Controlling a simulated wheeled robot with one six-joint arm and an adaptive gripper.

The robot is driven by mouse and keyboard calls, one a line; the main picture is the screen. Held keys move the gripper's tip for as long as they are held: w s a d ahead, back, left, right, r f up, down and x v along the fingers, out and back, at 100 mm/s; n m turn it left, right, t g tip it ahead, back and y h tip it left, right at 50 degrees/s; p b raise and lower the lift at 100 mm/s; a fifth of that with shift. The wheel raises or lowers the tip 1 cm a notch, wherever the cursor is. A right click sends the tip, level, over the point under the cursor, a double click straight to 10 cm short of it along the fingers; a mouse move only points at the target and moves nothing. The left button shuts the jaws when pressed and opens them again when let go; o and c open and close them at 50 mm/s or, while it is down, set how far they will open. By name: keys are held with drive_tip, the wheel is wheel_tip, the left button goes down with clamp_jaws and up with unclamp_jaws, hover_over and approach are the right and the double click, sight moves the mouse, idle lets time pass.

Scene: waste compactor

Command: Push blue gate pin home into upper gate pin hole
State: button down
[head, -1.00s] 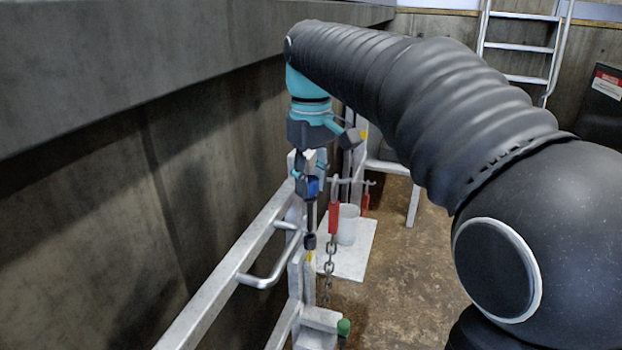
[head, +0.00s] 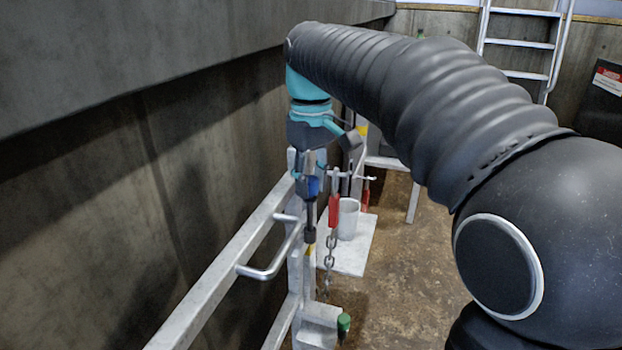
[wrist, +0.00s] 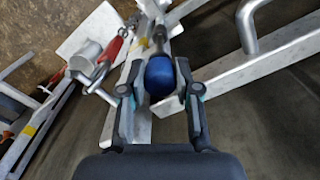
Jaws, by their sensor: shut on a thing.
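The gate pin has a rounded blue head (head: 313,187) and a dark shaft pointing down along the gate's end post (head: 296,268). My gripper (head: 311,182) is shut on it from above, and the pin looks upright. In the wrist view the blue head (wrist: 159,75) sits between the two fingers of my gripper (wrist: 159,90), with the shaft running away behind it. The upper gate pin hole is hidden, and I cannot tell how deep the shaft sits in it.
A grey gate rail with a bent handle (head: 270,272) runs along the concrete wall at left. Right of the pin hang a red-handled piece (head: 334,211) and a chain (head: 328,265). A pale cup (head: 348,219) stands behind. A green-topped part (head: 343,322) is low down. Floor at right is open.

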sight(311, 199)
drive_tip(key=shift+f+b, duration=1.95)
drive_tip(key=shift+f, duration=1.6)
idle(0.6)
drive_tip(key=c, duration=0.7)
unclamp_jaws()
drive_tip(key=shift+c, duration=0.2)
drive_tip(key=shift+c, duration=0.4)
drive_tip(key=shift+r, duration=0.1)
drive_tip(key=shift+r+p, duration=3.45)
